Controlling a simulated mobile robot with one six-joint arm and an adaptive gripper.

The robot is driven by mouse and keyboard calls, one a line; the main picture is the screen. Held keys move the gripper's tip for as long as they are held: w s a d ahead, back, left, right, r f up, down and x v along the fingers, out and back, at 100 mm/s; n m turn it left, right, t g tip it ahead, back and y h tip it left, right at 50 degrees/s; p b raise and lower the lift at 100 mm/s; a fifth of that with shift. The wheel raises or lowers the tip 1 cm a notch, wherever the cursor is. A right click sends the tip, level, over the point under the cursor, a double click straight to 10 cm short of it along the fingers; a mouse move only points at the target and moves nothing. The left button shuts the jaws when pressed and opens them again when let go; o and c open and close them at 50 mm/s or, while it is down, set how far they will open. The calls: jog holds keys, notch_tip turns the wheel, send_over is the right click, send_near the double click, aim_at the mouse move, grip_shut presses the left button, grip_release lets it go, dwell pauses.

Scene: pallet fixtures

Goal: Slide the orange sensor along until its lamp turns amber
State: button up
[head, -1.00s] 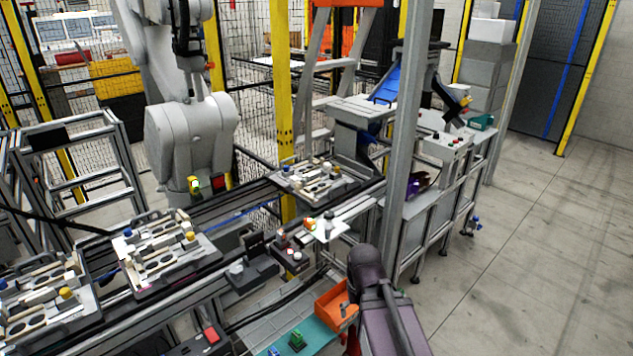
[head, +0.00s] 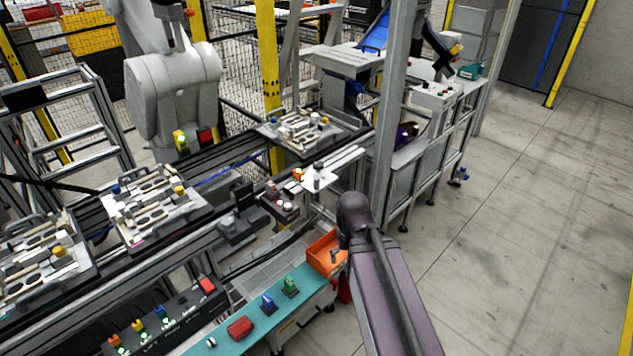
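A small orange part (head: 298,174), which looks like the orange sensor, sits at the left end of a white plate (head: 335,180) beside the conveyor. It is only a few pixels wide, and I cannot make out its lamp's colour. My gripper cannot be made out in this view.
Pallets with fixtures (head: 150,208) sit on the conveyor at left and behind the plate. A grey metal post (head: 385,130) stands right of the plate. An orange bin (head: 325,254) and a teal bench (head: 262,340) with coloured parts lie in front. Open floor is at right.

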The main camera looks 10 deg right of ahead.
jog(key=shift+w, duration=0.1)
jog(key=c, duration=0.4)
jog(key=shift+o, duration=0.2)
notch_tip(320, 180, up, 12)
jog(key=m+p, duration=0.2)
jog(key=p, duration=1)
send_over(317, 178)
jog(key=shift+f, duration=0.25)
notch_tip(317, 178, down, 13)
jog(key=b, duration=1.4)
jog(key=shift+f, duration=0.15)
grip_shut()
